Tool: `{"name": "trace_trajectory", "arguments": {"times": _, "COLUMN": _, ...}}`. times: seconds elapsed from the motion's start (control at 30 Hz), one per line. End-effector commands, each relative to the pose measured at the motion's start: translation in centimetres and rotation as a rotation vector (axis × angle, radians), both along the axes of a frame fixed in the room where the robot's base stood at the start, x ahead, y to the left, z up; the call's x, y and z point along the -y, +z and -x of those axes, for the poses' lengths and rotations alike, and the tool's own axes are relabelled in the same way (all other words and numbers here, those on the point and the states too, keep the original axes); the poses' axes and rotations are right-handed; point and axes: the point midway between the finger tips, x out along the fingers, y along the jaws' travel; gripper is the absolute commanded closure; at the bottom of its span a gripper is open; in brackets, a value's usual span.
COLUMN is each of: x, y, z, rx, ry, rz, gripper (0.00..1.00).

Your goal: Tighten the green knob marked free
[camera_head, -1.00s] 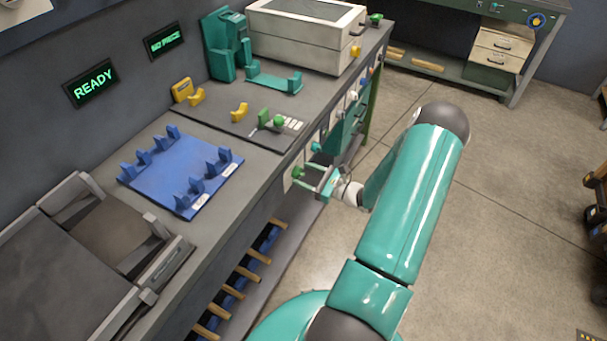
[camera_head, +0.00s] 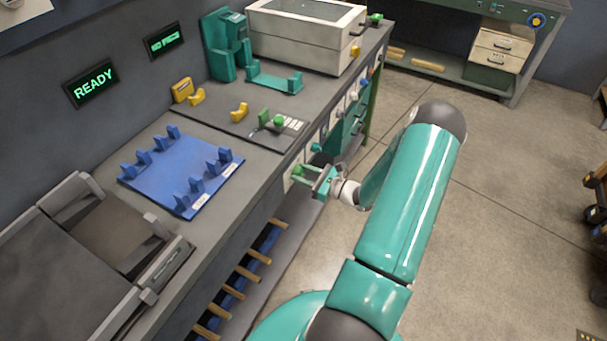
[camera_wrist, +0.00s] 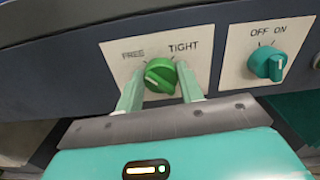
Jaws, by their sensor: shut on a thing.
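The green knob (camera_wrist: 160,77) sits on a pale plate (camera_wrist: 206,62) marked FREE at left and TIGHT at right, in the wrist view. My gripper (camera_wrist: 161,72) has one finger on each side of the knob and is shut on it. The knob shows a short pale mark on its lower left face; I cannot tell for sure which label it points at. In the head view, my gripper (camera_head: 304,174) is at the front face of the bench, where its fingers largely hide the knob.
A teal OFF/ON knob (camera_wrist: 267,64) is close to the right in the wrist view. In the head view, the bench (camera_head: 268,160) carries a blue rack (camera_head: 180,177) and a green knob on top (camera_head: 279,121). Wooden handles stick out below.

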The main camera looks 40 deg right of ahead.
Motion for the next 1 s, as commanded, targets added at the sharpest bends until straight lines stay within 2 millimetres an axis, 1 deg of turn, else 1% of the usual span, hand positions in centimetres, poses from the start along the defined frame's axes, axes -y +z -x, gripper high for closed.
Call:
{"name": "trace_trajectory", "arguments": {"times": 0.17, "x": 0.08, "y": -0.03, "z": -0.01, "rx": -0.028, "ry": -0.001, "rz": -0.080, "gripper": 0.86}}
{"name": "trace_trajectory", "arguments": {"times": 0.37, "x": 0.14, "y": -0.05, "z": -0.02, "rx": -0.082, "ry": -0.001, "rz": -0.226, "gripper": 0.86}}
{"name": "trace_trajectory", "arguments": {"times": 1.0, "x": 0.34, "y": -0.23, "z": -0.06, "rx": -0.286, "ry": -0.001, "rz": -0.798, "gripper": 0.86}}
